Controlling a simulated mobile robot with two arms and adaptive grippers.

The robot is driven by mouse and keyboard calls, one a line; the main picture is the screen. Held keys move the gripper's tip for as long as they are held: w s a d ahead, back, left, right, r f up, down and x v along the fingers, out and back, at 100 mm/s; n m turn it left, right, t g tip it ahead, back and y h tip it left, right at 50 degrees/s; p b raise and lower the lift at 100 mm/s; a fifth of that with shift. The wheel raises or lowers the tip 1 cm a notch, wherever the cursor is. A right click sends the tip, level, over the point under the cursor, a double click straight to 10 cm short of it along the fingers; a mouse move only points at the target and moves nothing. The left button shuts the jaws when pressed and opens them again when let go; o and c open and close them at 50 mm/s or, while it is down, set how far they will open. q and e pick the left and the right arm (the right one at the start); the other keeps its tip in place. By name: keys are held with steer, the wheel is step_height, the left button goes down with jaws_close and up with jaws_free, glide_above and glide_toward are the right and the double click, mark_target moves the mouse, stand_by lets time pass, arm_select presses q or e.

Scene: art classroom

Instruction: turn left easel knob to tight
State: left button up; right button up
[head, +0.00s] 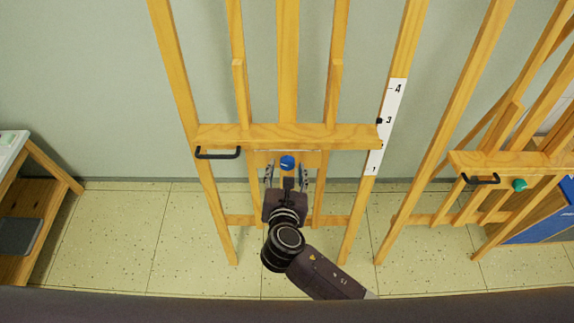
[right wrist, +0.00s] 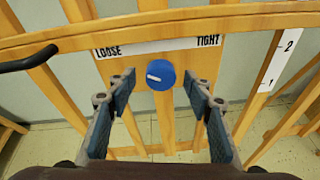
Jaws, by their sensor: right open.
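The left easel (head: 230,136) is a wooden frame standing in front of me. Its blue knob (head: 287,162) sits just below the crossbar, at the middle. In the right wrist view the blue knob (right wrist: 161,76) shows a white mark, slanted, with its left end a little higher. A label strip (right wrist: 140,47) above it reads LOOSE at left and TIGHT at right. My right gripper (head: 287,176) is open below the crossbar. In the right wrist view its fingers (right wrist: 161,88) stand apart on either side of the knob, without visible contact. My left gripper is not in view.
A black handle (head: 218,154) juts from the crossbar's left end. A white scale strip (head: 388,125) runs along the right upright. A second easel (head: 510,162) with a green knob (head: 520,185) stands at right. A wooden table (head: 40,160) is at left.

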steer(key=shift+w+f, duration=0.3)
steer(key=shift+w, duration=0.35)
steer(key=c, duration=1.1)
steer(key=shift+c, duration=0.3)
